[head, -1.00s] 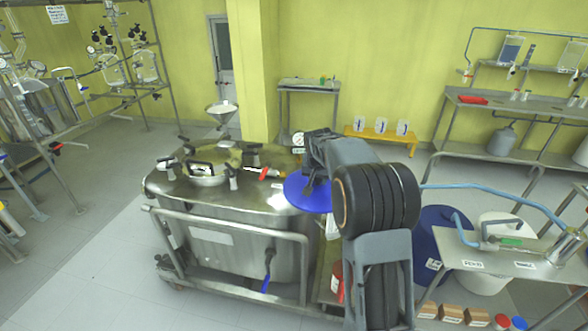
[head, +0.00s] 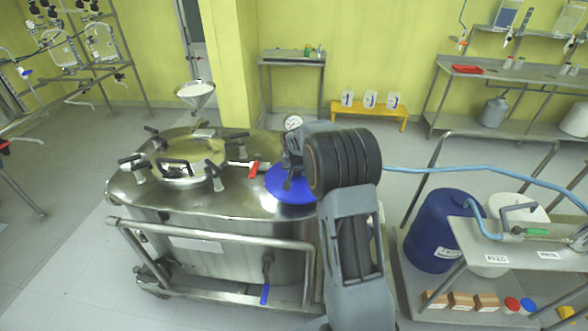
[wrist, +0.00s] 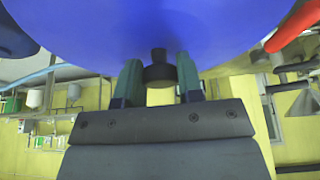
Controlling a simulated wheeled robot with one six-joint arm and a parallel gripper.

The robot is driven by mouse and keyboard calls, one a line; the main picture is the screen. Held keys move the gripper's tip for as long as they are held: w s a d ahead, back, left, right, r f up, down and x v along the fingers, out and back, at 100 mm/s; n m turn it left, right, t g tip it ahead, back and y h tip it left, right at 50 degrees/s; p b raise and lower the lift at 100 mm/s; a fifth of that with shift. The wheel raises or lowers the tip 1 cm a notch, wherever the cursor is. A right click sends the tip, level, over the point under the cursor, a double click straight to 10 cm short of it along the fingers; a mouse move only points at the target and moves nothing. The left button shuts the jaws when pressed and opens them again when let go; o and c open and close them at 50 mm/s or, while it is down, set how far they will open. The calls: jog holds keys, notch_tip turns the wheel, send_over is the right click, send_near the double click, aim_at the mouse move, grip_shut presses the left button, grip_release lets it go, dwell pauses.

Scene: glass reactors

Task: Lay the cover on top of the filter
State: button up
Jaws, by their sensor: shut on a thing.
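The blue round cover (head: 289,184) is held by my gripper (head: 290,180) over the right end of the steel vessel's top. In the wrist view the cover (wrist: 160,35) fills the upper part, and my gripper (wrist: 160,78) is shut on its dark knob. My arm hides part of the cover and whatever lies below it. I cannot tell whether the cover touches anything underneath. I cannot pick out the filter for sure.
The steel vessel (head: 200,215) has a clamped round hatch, a red-handled valve (head: 252,168) and a gauge (head: 293,123) near the cover. A blue drum (head: 440,230) and a steel table (head: 520,228) stand on the right.

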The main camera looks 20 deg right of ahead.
aim_at(297, 184)
jog(key=shift+f+b, duration=1.75)
jog(key=shift+f, duration=1.85)
jog(key=shift+f+b, duration=0.5)
jog(key=o, duration=1.2)
jog(key=shift+c, duration=0.2)
jog(key=b+v, duration=0.1)
jog(key=v, duration=1.2)
jog(key=shift+s+a+r, duration=0.1)
jog(key=shift+s+r, duration=0.05)
jog(key=shift+r, duration=0.2)
